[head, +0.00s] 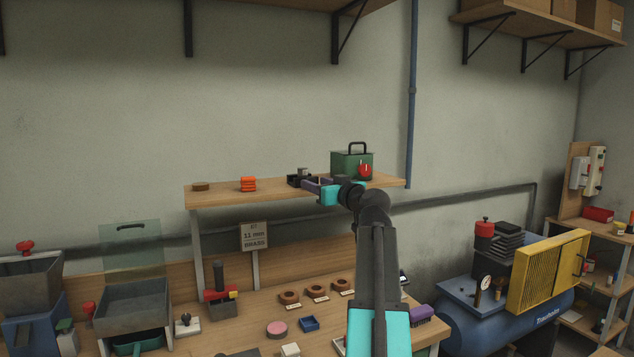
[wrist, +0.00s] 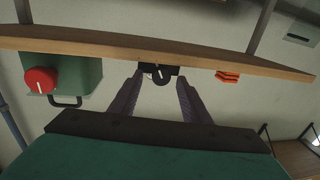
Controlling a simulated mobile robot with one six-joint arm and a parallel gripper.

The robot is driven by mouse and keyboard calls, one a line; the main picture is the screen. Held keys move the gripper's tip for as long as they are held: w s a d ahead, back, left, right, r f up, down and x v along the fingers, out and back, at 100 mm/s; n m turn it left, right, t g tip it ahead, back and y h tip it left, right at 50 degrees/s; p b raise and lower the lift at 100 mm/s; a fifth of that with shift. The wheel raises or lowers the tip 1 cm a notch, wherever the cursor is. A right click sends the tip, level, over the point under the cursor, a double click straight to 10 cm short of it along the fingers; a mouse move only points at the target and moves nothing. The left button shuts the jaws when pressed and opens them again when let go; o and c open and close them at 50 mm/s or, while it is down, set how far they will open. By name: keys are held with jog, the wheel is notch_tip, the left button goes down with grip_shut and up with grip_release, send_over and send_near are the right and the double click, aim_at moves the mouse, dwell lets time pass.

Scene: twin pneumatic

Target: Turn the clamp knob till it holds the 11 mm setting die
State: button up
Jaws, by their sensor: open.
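A small black clamp (head: 296,180) stands on the raised wooden shelf. Its round black knob (wrist: 161,76) with a pale pointer line faces my gripper in the wrist view. My gripper (head: 314,183) is open at the shelf's front edge, and its two purple fingers (wrist: 160,84) point at the knob, one tip on each side of it. I cannot tell whether they touch it. A small grey block (head: 303,171) shows at the top of the clamp; I cannot tell whether it is the setting die. A sign (head: 254,237) reads 11 mm BRASS.
A green box (head: 342,160) with a red knob (head: 365,171) stands on the shelf (head: 222,198) right of the clamp. An orange stack (head: 248,184) and a brown disc (head: 201,187) stand to the left. Several brown rings (head: 289,298) lie on the bench below.

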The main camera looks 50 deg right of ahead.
jog(key=shift+w+d, duration=0.2)
jog(key=shift+w, duration=0.5)
jog(key=c, duration=1)
jog(key=shift+c, duration=0.2)
jog(key=shift+m, duration=0.3)
jog(key=shift+m+b, duration=0.85)
jog(key=shift+m, duration=0.45)
